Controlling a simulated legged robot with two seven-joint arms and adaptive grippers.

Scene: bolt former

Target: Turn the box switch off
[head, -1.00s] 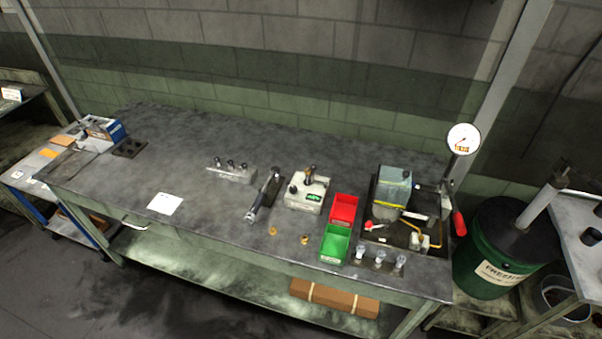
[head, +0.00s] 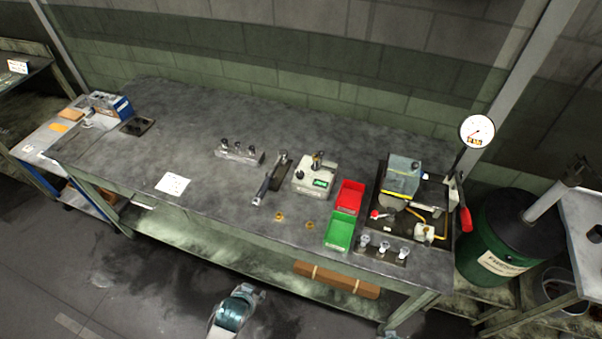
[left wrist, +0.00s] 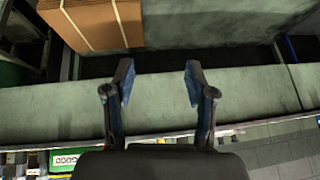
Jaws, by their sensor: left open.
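A beige box (head: 314,178) with a green label stands on the workbench near its middle in the head view. A dark knob and a metal post show on its top. I take this as the box switch, but its on or off setting is too small to tell. My left arm shows at the bottom of the head view, in front of the bench and well away from the box. In the left wrist view my left gripper (left wrist: 158,78) is open, with nothing between its fingers.
Left of the box lie a dark hand tool (head: 268,180) and a metal block with pegs (head: 240,153). A strapped brown carton (head: 336,280) lies on the lower shelf.

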